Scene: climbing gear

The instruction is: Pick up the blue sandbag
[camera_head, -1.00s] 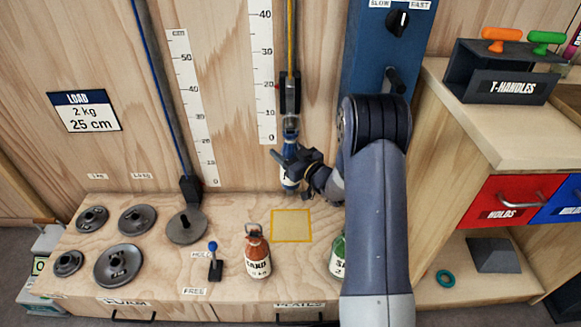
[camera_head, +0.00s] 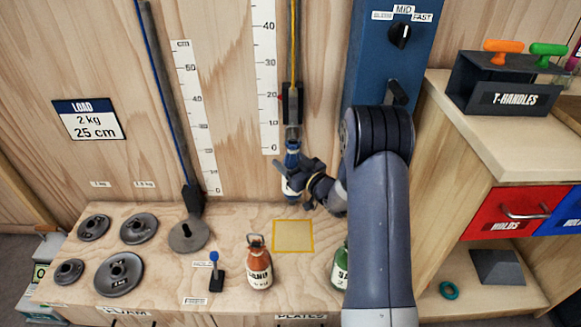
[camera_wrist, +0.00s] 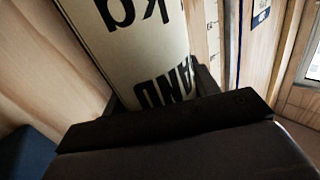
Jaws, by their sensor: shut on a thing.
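The blue sandbag (camera_head: 292,158) hangs upright in front of the wooden back panel, below a dark holder on the yellow cord and near the 0 end of the right-hand scale. My gripper (camera_head: 290,180) is shut around its lower part and covers some of it. Whether the bag's top is still hooked to the holder is too small to tell. In the wrist view, the sandbag's pale label (camera_wrist: 150,45) with upside-down "SAND" and "kg" lettering fills the space between my dark fingers.
An orange sandbag (camera_head: 259,265) and a partly hidden green sandbag (camera_head: 339,268) stand on the bench (camera_head: 170,270). A yellow-outlined square (camera_head: 293,236) between them is empty. Weight plates (camera_head: 119,274) lie at left. A blue column (camera_head: 385,70) stands right of the gripper.

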